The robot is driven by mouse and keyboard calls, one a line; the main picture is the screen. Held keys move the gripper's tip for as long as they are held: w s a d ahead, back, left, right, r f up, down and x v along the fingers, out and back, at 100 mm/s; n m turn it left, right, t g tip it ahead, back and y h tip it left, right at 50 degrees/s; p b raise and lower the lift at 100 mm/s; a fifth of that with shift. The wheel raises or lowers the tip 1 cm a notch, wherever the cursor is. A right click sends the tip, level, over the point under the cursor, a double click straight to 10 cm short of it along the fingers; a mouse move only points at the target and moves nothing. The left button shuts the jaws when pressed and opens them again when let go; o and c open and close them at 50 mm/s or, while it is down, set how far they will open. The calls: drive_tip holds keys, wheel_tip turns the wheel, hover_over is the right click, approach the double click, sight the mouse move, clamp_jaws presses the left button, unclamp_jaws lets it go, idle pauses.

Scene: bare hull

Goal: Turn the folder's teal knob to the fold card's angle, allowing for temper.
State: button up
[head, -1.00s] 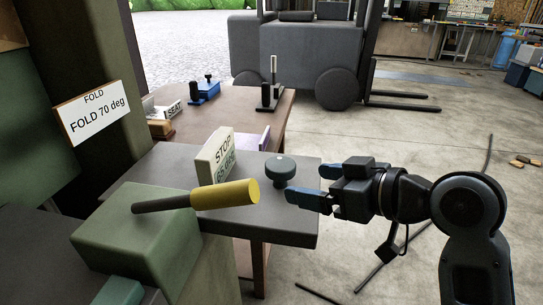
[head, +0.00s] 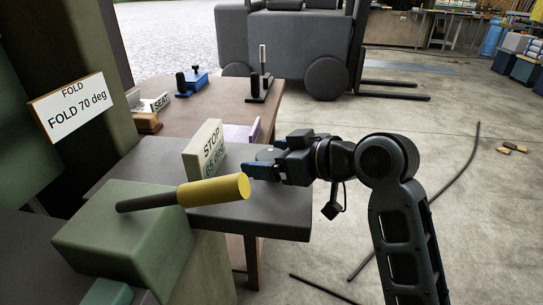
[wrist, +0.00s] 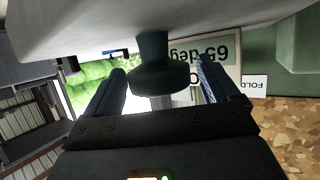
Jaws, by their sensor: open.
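The teal knob (head: 266,154) stands on the grey plate (head: 225,218) and is partly hidden by my gripper in the head view. My gripper (head: 261,163) is open, its fingers reaching in at the knob from the right. In the wrist view the dark knob (wrist: 158,78) sits between the two spread fingers, with gaps at its sides. The fold card (head: 72,108) reads "FOLD 70 deg". A stop card (head: 205,150) stands just left of the knob; in the wrist view it shows upside down and reads 65 deg (wrist: 222,52).
A yellow-handled lever (head: 215,190) juts from a green block (head: 120,240) in front of the plate. Behind is a brown table (head: 150,90) with a blue device (head: 195,80), a black fixture (head: 260,88) and a SEAT card (head: 155,103).

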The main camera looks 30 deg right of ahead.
drive_tip(key=c, duration=1)
drive_tip(key=shift+o, duration=0.2)
drive_tip(key=shift+n+y, duration=0.3)
drive_tip(key=shift+y, duration=0.1)
drive_tip(key=shift+d+n+g+y, duration=0.1)
drive_tip(key=shift+n+g+y, duration=0.5)
drive_tip(key=shift+n+y, duration=0.15)
drive_tip(key=shift+n+g+y, duration=1.4)
drive_tip(key=shift+n+y, duration=0.15)
drive_tip(key=shift+n, duration=0.3)
drive_tip(key=o, duration=1)
drive_tip(key=shift+c, duration=0.2)
